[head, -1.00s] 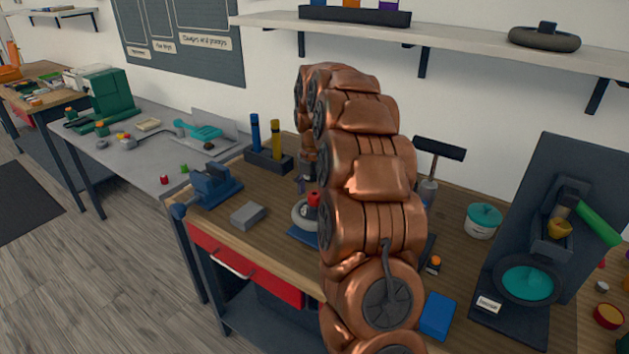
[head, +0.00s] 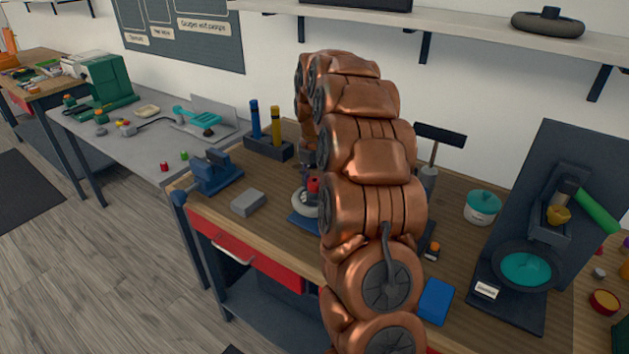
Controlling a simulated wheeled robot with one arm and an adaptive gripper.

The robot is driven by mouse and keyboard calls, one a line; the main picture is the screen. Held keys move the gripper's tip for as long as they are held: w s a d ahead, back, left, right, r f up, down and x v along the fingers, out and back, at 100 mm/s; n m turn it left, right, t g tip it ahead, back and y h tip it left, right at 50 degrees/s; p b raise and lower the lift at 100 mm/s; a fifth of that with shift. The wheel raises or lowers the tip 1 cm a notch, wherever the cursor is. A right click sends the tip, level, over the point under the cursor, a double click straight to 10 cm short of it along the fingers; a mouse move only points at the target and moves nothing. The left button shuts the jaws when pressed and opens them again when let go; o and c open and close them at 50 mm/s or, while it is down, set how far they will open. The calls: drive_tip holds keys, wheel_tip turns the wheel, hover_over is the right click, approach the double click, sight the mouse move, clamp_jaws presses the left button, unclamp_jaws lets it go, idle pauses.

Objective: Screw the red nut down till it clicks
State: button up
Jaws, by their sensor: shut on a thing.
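The red nut (head: 313,184) shows as a small red patch just left of my copper arm, above a pale ring-shaped wheel (head: 302,204). The wheel rests on a blue base (head: 303,222) on the wooden bench. My arm hides their right side. My gripper (head: 308,179) points down at the nut from above and is shut on it. Its fingers are small and partly hidden, and the thread under the nut cannot be seen.
A grey block (head: 248,203) and a blue vise (head: 214,174) stand to the left. A holder (head: 268,149) with blue and yellow tools stands behind. A mallet (head: 440,134), a teal-lidded pot (head: 482,208) and a blue box (head: 436,301) are to the right.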

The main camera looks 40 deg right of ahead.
drive_tip(key=shift+c, duration=0.5)
drive_tip(key=m+b, duration=0.1)
drive_tip(key=m, duration=0.3)
drive_tip(key=shift+f+b, duration=0.2)
drive_tip(key=shift+b, duration=0.2)
drive_tip(key=m+b, duration=0.2)
drive_tip(key=m, duration=0.4)
drive_tip(key=m+b, duration=0.2)
drive_tip(key=m, duration=0.4)
drive_tip(key=m+b, duration=0.1)
drive_tip(key=m, duration=0.4)
drive_tip(key=shift+r+m, duration=0.1)
drive_tip(key=shift+m, duration=0.3)
drive_tip(key=shift+s, duration=0.1)
drive_tip(key=o, duration=1.2)
drive_tip(key=shift+r, duration=0.1)
